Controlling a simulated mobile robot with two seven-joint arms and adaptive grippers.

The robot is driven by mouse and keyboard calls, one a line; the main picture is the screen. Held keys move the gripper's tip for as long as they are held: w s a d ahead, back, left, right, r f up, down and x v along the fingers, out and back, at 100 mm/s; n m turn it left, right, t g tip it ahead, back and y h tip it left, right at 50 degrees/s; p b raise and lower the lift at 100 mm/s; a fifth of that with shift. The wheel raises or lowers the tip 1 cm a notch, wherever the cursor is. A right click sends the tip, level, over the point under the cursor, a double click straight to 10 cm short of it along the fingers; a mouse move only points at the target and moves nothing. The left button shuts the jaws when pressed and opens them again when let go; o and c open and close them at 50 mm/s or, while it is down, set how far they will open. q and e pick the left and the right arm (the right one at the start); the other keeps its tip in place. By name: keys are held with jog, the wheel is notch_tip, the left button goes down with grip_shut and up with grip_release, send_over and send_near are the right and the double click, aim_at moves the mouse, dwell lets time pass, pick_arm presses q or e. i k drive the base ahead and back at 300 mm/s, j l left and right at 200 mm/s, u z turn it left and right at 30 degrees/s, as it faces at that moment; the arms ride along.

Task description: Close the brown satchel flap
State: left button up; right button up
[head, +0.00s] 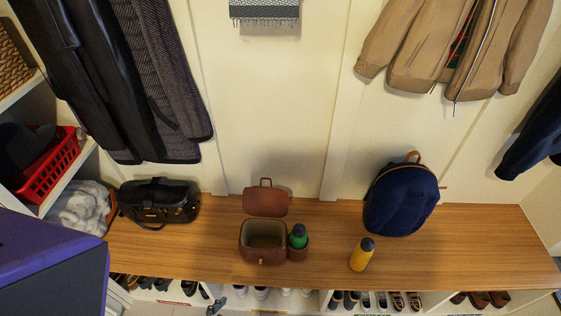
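The brown satchel (263,255) stands on the wooden bench, left of its middle. It is open, and its beige inside shows from above. Its flap (266,202) is raised at the back, toward the wall, with a small handle at its far edge. A green bottle (298,237) with a dark cap stands upright in what looks like a brown side pocket at the satchel's right.
On the wooden bench (335,225), a black bag (158,203) stands left, and a yellow bottle (361,256) and navy backpack (402,198) stand right. Bare bench lies on both sides of the satchel. Shoe cubbies are below; coats (450,50) hang above. A small grey shape shows at the bottom edge.

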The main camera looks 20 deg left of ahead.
aim_at(258, 201)
jog(key=i+j, duration=0.15)
jog(key=j, duration=0.25)
jog(key=i+j+u, duration=0.1)
jog(key=j, duration=0.3)
jog(key=i+j, duration=0.2)
jog(key=j, duration=0.15)
jog(key=j+u, duration=0.05)
